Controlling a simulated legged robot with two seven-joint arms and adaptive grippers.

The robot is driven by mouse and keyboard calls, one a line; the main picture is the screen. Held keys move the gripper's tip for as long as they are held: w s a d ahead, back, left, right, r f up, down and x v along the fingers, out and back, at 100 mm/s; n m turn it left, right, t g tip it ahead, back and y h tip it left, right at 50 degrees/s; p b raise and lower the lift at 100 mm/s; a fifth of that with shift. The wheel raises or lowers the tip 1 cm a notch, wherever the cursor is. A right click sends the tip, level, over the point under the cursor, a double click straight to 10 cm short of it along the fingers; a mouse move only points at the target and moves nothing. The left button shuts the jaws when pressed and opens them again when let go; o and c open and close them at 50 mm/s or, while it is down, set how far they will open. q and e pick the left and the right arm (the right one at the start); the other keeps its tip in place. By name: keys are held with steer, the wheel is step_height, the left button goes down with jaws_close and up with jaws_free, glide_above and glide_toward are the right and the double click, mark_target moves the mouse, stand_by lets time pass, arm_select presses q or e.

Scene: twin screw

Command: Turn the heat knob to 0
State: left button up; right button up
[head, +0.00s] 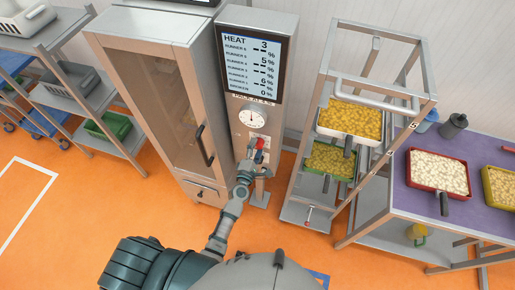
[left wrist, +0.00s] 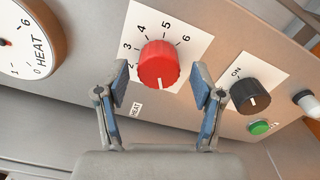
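The red heat knob (left wrist: 159,66) sits on a white plate in the left wrist view, with the numbers 2 to 6 showing around it. A pale mark on its face points toward the bottom of the picture; any 0 on the plate is hidden. The knob also shows small in the head view (head: 260,143). My left gripper (left wrist: 160,80) is open, with one blue-padded finger on each side of the knob and visible gaps between. In the head view my left gripper (head: 252,165) is at the panel. The display (head: 257,62) reads HEAT 3. My right gripper is not in view.
Right of the red knob in the left wrist view are a black ON knob (left wrist: 250,97) and a green button (left wrist: 259,127). A round HEAT gauge (left wrist: 27,38) is at upper left. A glass-door cabinet (head: 155,90) stands left of the panel, a tray rack (head: 326,78) right.

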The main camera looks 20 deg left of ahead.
arm_select(q)
steer(key=shift+s, duration=0.1)
steer(key=s, duration=1.1)
steer(key=shift+s+a, duration=0.35)
steer(key=shift+s, duration=0.05)
steer(key=shift+d+f, duration=0.1)
steer(key=shift+d, duration=0.05)
